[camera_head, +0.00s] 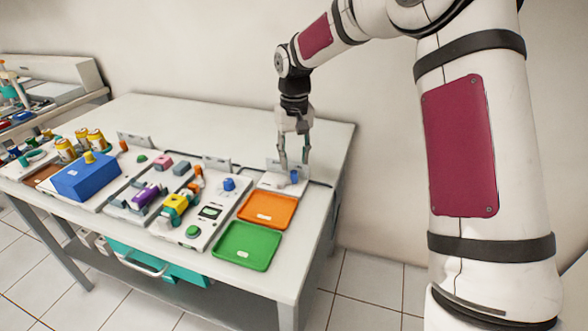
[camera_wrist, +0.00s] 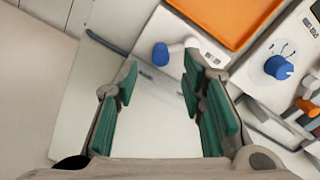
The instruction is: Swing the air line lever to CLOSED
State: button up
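The lever (camera_wrist: 160,54) has a blue end and a pale arm that runs right to a white panel with small printed labels in the wrist view. In the head view its blue end (camera_head: 294,177) shows at the far right part of the table. My gripper (camera_head: 294,162) points down above it, with its fingers apart and nothing held. In the wrist view my gripper (camera_wrist: 161,68) shows two green-padded fingers, with the blue end just beyond and between the tips. I cannot tell whether they touch the lever. The label text is too small to read.
An orange tray (camera_head: 267,211) and a green tray (camera_head: 246,246) lie in front of the lever. A panel with a blue knob (camera_head: 229,184) stands to the left. A blue box (camera_head: 85,179) and several small parts lie farther left. The table's back (camera_head: 200,116) is clear.

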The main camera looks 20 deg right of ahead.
aim_at(294, 172)
jog(key=shift+f, duration=2)
jog(key=shift+c, duration=0.2)
grip_shut()
